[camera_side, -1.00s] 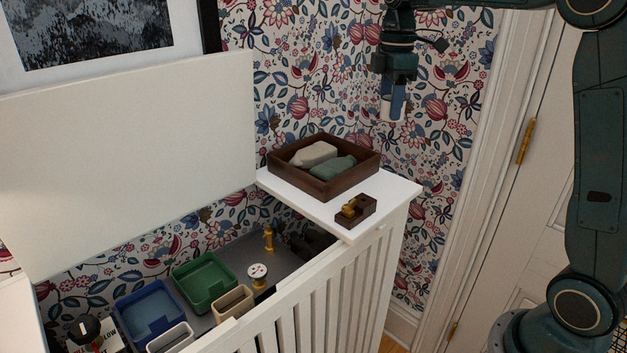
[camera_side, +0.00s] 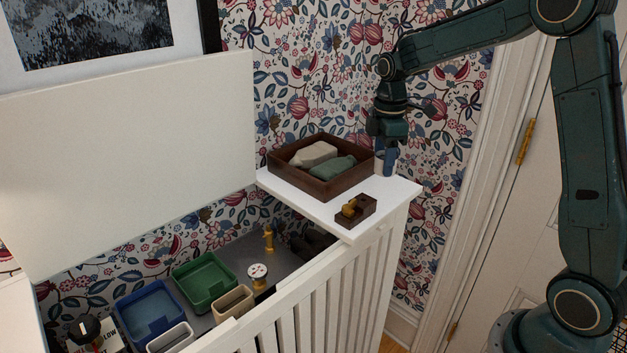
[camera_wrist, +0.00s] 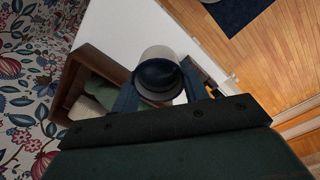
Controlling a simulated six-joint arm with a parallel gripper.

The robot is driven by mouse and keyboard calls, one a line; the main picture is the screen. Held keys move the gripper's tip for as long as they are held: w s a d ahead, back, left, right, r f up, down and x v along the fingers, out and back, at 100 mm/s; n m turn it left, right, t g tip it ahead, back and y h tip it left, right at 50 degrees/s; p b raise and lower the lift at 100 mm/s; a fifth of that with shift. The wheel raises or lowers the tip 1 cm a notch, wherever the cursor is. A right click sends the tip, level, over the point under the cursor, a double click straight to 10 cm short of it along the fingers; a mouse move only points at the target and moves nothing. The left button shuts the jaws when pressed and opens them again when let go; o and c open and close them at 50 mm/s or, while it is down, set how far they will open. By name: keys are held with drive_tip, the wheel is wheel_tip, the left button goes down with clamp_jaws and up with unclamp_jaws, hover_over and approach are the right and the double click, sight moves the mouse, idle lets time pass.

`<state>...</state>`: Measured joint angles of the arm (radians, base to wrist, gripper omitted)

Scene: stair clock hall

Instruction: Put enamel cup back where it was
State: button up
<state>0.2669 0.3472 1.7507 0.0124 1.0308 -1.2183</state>
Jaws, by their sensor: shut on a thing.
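The enamel cup (camera_wrist: 159,53) is pale with a dark inside. My gripper (camera_wrist: 160,78) is shut on it, with one blue finger on each side. In the side view my gripper (camera_side: 386,160) points down at the back right corner of the white shelf top (camera_side: 402,190), just right of the wooden tray. The cup (camera_side: 379,168) shows there as a small pale patch, mostly hidden by a finger. It is upright, at or just above the shelf; I cannot tell if it touches.
The dark wooden tray (camera_side: 330,192) holds a beige and a green bundle. A small wooden block with a brass part (camera_side: 355,211) sits at the shelf's front. Below left, an open chest holds a green bin (camera_side: 204,281) and a blue bin (camera_side: 150,314).

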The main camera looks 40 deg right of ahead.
sight(379, 199)
drive_tip(key=shift+f, duration=1.4)
drive_tip(key=shift+f, duration=2.1)
drive_tip(key=shift+f, duration=0.15)
drive_tip(key=o, duration=1)
wheel_tip(379, 199, up, 12)
drive_tip(key=shift+r, duration=0.1)
drive_tip(key=shift+s, duration=0.1)
